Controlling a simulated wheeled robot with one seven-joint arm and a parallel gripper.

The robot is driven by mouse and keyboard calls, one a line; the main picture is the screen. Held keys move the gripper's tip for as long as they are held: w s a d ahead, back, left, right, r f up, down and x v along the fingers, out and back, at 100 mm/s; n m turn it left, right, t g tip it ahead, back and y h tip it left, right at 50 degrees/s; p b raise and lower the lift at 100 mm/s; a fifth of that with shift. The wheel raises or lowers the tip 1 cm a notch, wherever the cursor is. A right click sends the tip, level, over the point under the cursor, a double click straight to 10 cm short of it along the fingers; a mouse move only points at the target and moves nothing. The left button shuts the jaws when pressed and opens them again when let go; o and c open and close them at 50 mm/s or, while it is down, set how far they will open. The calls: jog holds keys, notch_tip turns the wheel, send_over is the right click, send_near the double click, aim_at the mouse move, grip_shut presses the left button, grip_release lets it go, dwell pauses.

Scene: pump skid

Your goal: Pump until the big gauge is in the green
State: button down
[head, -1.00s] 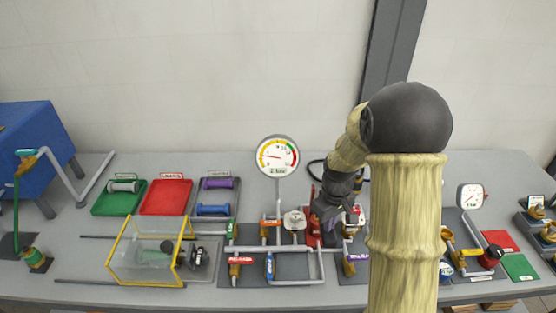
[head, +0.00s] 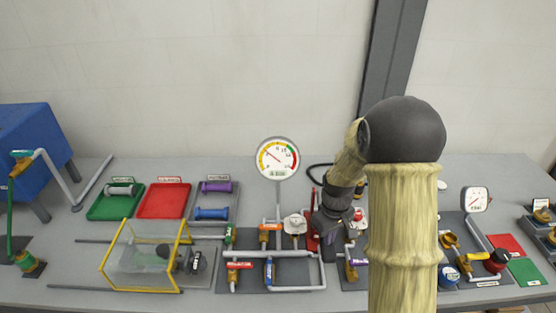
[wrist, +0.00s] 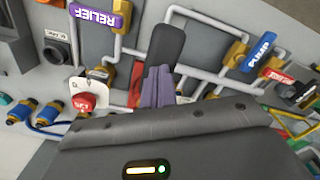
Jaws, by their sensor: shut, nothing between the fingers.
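The big gauge (head: 277,158) stands on a pipe behind the skid in the head view. Its thin needle points to the upper left, in the yellow part of the scale; the green band is at the right. My gripper (head: 330,238) is low over the skid beside a red upright part (head: 312,230), which it partly hides. In the wrist view my gripper's fingers (wrist: 158,85) are together with nothing between them, beside a dark, rounded bar (wrist: 165,45). I cannot tell whether they touch it. A blue PUMP tag (wrist: 258,52) and a purple RELIEF tag (wrist: 95,15) show there.
Pipes and coloured valve handles crowd around my gripper. A red SET button (wrist: 83,103) is at the left in the wrist view. A small gauge (head: 474,199) stands at the right. Green and red trays (head: 164,201) and a yellow-framed clear box (head: 112,262) are at the left.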

notch_tip(320, 180, up, 9)
jog(key=p, duration=0.6)
jog(key=shift+f, duration=0.2)
jog(key=shift+f, duration=0.1)
jog(key=shift+f+b, duration=2.9)
jog(key=shift+f, duration=1.65)
notch_tip(320, 180, up, 9)
jog(key=p, duration=0.7)
jog(key=shift+r, duration=0.15)
